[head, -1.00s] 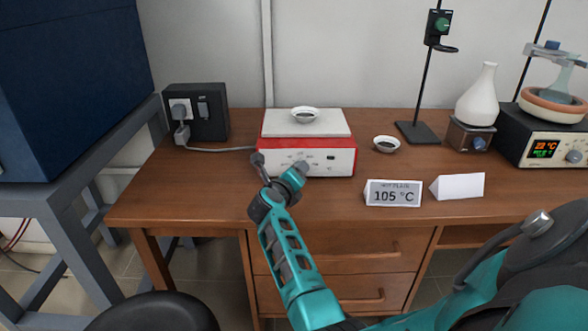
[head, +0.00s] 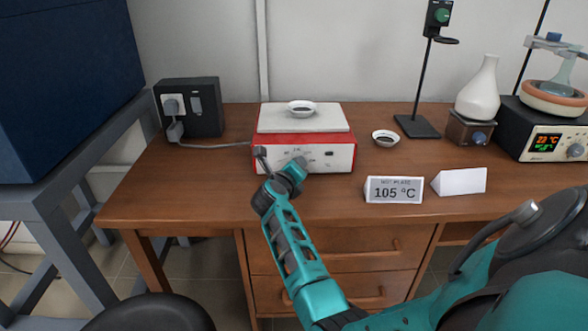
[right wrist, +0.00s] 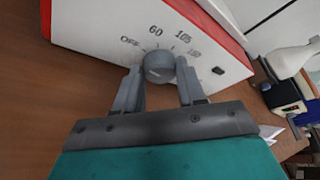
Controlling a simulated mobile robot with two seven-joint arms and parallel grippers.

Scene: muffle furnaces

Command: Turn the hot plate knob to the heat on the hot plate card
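The hot plate (head: 335,158) is a red and white box with a pale top plate, standing on the wooden desk. Its round grey knob (right wrist: 158,66) shows in the right wrist view, below the printed marks OFF, 60, 105 and a higher, blurred one. I cannot tell clearly where the knob points. The hot plate card (head: 394,190) reads 105 °C. My right gripper (head: 280,165) is at the hot plate's front; in the wrist view its fingers (right wrist: 159,80) stand on either side of the knob, with a small gap on the left. My left gripper is out of view.
A white dish (head: 302,107) sits on the top plate and another dish (head: 385,138) stands to its right. A blank card (head: 460,182) is beside the labelled one. A stand (head: 417,126), a flask (head: 478,90) and another heater (head: 545,142) are at the right.

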